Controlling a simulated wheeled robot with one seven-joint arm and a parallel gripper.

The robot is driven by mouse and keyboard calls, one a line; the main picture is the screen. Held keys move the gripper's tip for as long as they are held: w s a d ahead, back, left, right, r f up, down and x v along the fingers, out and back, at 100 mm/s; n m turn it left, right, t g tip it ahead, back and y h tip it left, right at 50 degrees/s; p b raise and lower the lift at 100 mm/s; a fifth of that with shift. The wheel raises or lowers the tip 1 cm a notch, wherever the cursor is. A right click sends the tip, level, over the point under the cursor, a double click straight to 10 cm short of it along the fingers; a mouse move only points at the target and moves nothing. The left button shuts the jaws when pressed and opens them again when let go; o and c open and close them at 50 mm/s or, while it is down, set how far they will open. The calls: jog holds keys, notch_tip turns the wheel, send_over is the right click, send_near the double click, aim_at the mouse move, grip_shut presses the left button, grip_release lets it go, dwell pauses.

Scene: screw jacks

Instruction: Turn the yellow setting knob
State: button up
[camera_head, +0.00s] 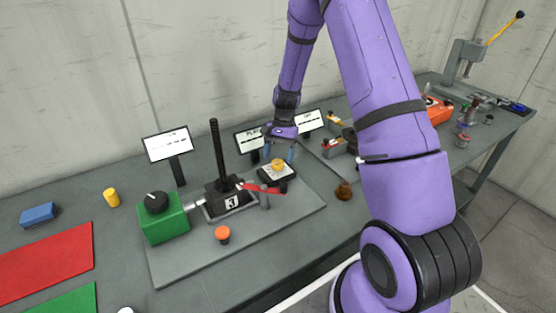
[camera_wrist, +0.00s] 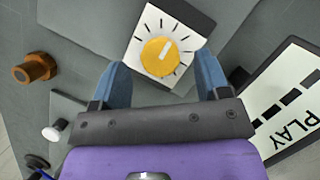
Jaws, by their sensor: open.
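The yellow setting knob (camera_wrist: 159,57) sits on a white dial plate with black tick marks (camera_wrist: 143,24), and a pale pointer line shows on its top. In the head view the knob (camera_head: 277,164) is on a small box to the right of the screw jack (camera_head: 228,196). My gripper (camera_head: 280,150) is above and just behind the knob. In the wrist view its two blue fingers (camera_wrist: 163,72) are open, one on each side of the knob, with gaps between them and it. I cannot tell the height of the fingertips over the plate.
A red handle (camera_head: 260,188) on the jack lies close left of the knob. A green box with a black dial (camera_head: 163,220) and an orange button (camera_head: 222,234) are further left. Signs stand behind, including a PLAY sign (camera_wrist: 290,95). A brown part (camera_head: 344,190) lies to the right.

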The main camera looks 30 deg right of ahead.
jog(key=v, duration=0.8)
jog(key=shift+r, duration=0.3)
jog(key=shift+d, duration=0.1)
jog(key=s+a+r+n+t+h, duration=0.1)
jog(key=s+a+r+n+t, duration=0.2)
jog(key=s+r, duration=0.5)
jog(key=s+a+r+n+h, duration=0.15)
jog(key=s+a+r, duration=0.25)
jog(key=r, duration=0.8)
jog(key=s+a+r+n+t, duration=0.2)
jog(key=s+r+n, duration=0.1)
jog(key=s, duration=0.6)
jog(key=s+a+r+n+t+h, duration=0.1)
jog(key=s+a+r+n+t, duration=0.1)
jog(key=s, duration=0.8)
jog(key=shift+s+r+n+t, duration=0.2)
jog(key=shift+r+n+t, duration=0.25)
jog(key=shift+t, duration=0.15)
